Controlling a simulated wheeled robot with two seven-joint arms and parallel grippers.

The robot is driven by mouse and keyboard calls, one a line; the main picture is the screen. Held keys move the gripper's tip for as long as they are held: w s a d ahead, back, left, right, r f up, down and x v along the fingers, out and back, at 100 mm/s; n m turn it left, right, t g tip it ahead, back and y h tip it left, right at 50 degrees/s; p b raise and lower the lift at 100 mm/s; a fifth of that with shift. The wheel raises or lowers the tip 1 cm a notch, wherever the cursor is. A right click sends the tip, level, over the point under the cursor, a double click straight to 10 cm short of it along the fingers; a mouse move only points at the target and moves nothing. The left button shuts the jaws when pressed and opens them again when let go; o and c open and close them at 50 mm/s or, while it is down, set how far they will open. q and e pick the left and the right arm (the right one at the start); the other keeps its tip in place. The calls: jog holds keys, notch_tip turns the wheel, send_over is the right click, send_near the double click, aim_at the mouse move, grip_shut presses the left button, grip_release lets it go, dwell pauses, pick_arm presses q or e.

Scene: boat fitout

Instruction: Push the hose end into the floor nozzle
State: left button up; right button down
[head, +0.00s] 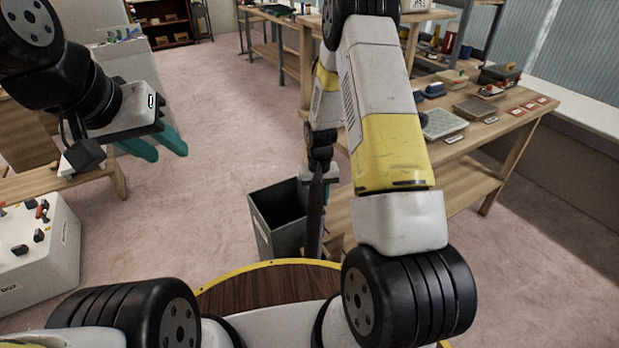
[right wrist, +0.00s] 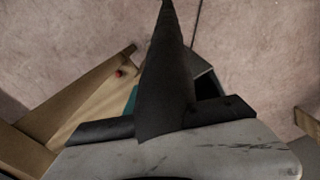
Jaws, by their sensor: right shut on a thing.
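My right gripper (head: 322,178) is low beside the workbench, small and partly hidden by my arm in the head view. It is shut on a long dark tube (head: 315,217), which hangs down next to the grey bin. In the right wrist view the tube (right wrist: 166,85) runs away from the gripper, looks tapered and covers most of the fingers. I cannot tell whether it is the hose or the nozzle, and I make out no separate mating part. My left gripper (head: 168,154) has teal fingers spread apart, empty above the floor at left.
The grey open bin (head: 276,238) stands on the floor close to the tube. A wooden workbench (head: 480,165) with tools and trays is at right. A white box with knobs (head: 40,255) is at lower left.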

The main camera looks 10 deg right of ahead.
jog(key=shift+f, duration=0.5)
jog(key=shift+s+f, duration=0.1)
jog(key=shift+f, duration=0.2)
jog(key=c, duration=1)
grip_release()
jog(key=shift+r, duration=0.15)
